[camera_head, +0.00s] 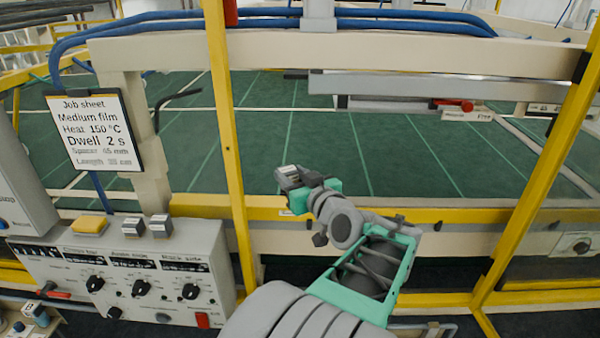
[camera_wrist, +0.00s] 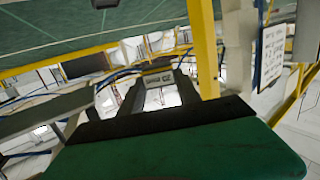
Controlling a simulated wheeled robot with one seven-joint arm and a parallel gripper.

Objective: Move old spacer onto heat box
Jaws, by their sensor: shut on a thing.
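My gripper (camera_head: 296,186) is in the middle of the head view, shut on a small grey block with a pale label, which I take to be the old spacer (camera_head: 289,171). In the wrist view the spacer (camera_wrist: 157,77) sits between the tips of my two dark fingers. It is held in the air, apart from any surface.
A yellow block (camera_head: 90,225) lies on the box's top left. A yellow post (camera_head: 224,130) stands between my gripper and the box. A job sheet (camera_head: 92,130) hangs above the box. A yellow rail (camera_head: 450,216) crosses before the green bed (camera_head: 400,150).

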